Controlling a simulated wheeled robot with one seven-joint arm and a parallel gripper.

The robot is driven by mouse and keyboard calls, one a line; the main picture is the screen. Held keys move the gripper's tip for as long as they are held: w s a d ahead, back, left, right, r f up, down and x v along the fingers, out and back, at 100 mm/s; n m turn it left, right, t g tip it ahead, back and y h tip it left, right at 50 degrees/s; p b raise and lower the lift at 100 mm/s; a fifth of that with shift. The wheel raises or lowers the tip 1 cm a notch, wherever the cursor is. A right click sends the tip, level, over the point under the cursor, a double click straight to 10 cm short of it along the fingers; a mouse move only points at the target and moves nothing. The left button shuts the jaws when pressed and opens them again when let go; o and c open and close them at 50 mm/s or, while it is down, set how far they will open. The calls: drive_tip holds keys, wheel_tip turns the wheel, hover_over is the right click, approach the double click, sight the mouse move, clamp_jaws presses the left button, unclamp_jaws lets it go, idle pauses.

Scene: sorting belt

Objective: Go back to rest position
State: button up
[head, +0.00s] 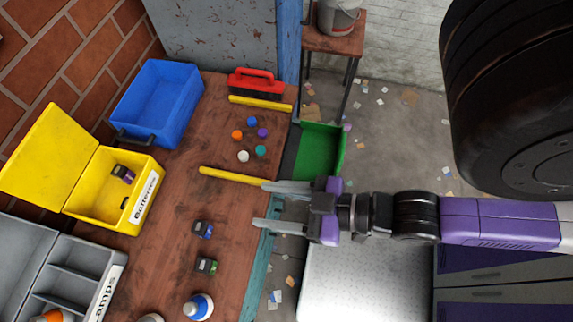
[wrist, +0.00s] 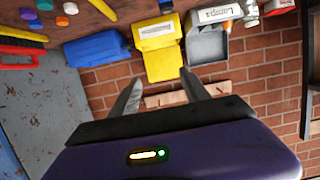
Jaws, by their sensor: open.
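My gripper (head: 262,204) is open and empty at the right edge of the wooden table (head: 165,205). In the head view its two fingers point left over the edge, apart from the small items. In the wrist view the open fingers (wrist: 160,90) show in front of the brick wall. A yellow box (head: 105,215) labelled "Batteries" stands open at the left, with a dark and purple item (head: 123,173) inside.
A blue bin (head: 165,90), a red brush (head: 255,83), yellow bars (head: 232,175) and several coloured caps (head: 243,156) are at the back. A grey "Lamps" box (head: 85,275) is front left. A green bin (head: 320,150) is beyond the table edge. Floor at right has scattered litter.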

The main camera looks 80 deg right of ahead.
drive_tip(key=s+r, duration=0.2)
drive_tip(key=s, duration=0.1)
drive_tip(key=shift+r, duration=0.3)
drive_tip(key=shift+f+b, duration=0.5)
idle(0.6)
